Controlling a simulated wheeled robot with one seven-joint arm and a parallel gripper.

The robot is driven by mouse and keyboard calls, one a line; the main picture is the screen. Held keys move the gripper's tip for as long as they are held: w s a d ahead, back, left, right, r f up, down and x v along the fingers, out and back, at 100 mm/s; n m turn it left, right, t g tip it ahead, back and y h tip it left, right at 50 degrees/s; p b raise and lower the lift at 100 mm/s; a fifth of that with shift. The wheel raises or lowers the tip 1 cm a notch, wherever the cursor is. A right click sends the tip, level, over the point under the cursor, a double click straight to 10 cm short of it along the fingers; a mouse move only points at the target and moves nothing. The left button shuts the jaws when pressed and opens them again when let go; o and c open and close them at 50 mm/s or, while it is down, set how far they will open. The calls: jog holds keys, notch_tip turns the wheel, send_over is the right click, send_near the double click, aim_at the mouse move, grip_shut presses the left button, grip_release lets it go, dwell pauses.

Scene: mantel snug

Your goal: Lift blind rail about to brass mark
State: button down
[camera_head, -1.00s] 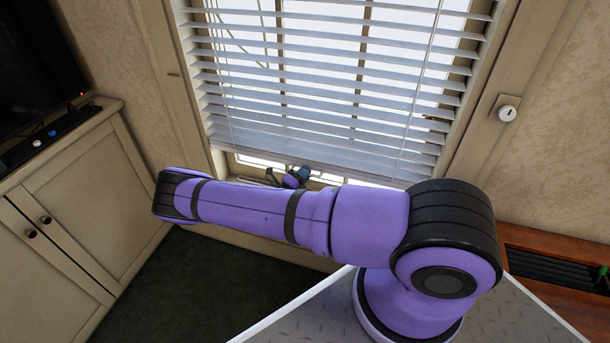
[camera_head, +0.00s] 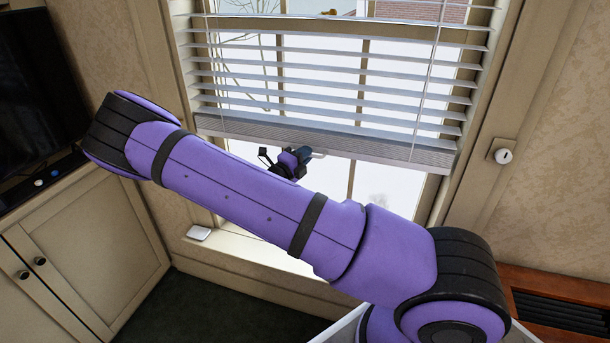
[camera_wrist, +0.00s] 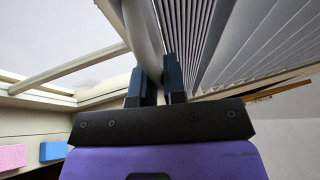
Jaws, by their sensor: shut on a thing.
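The white slatted blind (camera_head: 330,85) hangs in the window, its slats bunched at the bottom on the blind rail (camera_head: 400,150). The rail is off the sill, with clear glass below it, and slopes down to the right in the head view. My gripper (camera_head: 302,155) is at the rail's lower edge, left of its middle. In the wrist view, its two dark blue fingers (camera_wrist: 158,82) are shut on a pale bar (camera_wrist: 146,38) beside the stacked slats (camera_wrist: 205,45). I cannot make out the brass mark with certainty; a brownish strip (camera_wrist: 268,91) shows at the right in the wrist view.
A small white box (camera_head: 199,232) lies on the window sill (camera_head: 250,250). A white knob (camera_head: 503,156) is on the right window trim. A cabinet (camera_head: 85,250) and dark screen (camera_head: 35,95) stand left. Pink (camera_wrist: 12,156) and blue (camera_wrist: 53,151) blocks show in the wrist view.

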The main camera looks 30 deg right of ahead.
aim_at(316, 132)
jog(key=shift+r, duration=2.35)
jog(key=c, duration=1.2)
grip_release()
jog(key=v, duration=1.1)
jog(key=shift+r, duration=0.1)
